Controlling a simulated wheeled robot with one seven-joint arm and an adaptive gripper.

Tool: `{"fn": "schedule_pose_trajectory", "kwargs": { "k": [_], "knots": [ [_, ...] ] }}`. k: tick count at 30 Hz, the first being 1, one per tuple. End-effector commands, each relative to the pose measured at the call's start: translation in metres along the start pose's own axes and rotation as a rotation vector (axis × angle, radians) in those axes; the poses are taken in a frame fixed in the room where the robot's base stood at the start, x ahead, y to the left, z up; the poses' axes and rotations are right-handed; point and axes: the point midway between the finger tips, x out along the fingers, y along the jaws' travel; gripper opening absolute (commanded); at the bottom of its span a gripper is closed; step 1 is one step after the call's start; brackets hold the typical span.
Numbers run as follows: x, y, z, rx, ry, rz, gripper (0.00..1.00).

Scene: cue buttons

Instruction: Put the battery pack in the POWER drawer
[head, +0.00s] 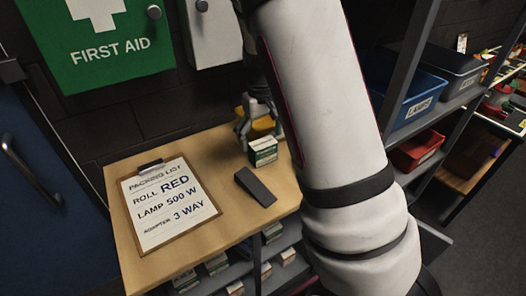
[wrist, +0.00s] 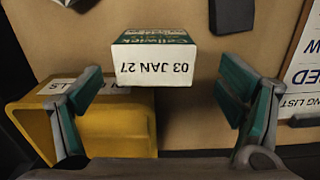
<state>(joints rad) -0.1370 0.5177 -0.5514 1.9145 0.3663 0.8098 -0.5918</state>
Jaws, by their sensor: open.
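A small green and white box (head: 263,151) stands on the wooden table; it looks like the battery pack. The wrist view shows the box (wrist: 153,52) with "Cellwick" and "03 JAN 27" upside down. My gripper (head: 247,122) is just behind the box in the head view, partly hidden by my arm. In the wrist view my gripper (wrist: 162,75) is open, one finger either side of the box with gaps on both sides. It holds nothing. No drawer marked POWER is readable in either view.
A yellow bin (wrist: 120,130) lies close to the left finger, behind the box. A dark wedge (head: 256,187) and a clipboard packing list (head: 168,203) lie on the table. Blue (head: 412,103) and red (head: 416,151) bins stand on the right shelf. Similar boxes (head: 216,264) sit below the tabletop.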

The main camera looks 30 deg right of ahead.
Motion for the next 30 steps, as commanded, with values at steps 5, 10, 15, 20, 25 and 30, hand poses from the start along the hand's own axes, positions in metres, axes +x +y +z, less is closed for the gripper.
{"fn": "schedule_pose_trajectory", "kwargs": {
  "k": [5, 10, 15, 20, 25, 30],
  "knots": [
    [0.012, 0.001, 0.001, 0.000, -0.001, 0.000, 0.88],
    [0.031, 0.004, 0.004, 0.003, -0.004, 0.001, 0.88],
    [0.054, 0.006, 0.004, 0.000, -0.003, 0.000, 0.88],
    [0.063, 0.006, 0.003, 0.000, 0.000, 0.000, 0.88],
    [0.063, 0.006, 0.003, -0.001, 0.000, 0.000, 0.88],
    [0.062, 0.006, 0.003, -0.001, 0.000, 0.000, 0.54]
  ]
}}
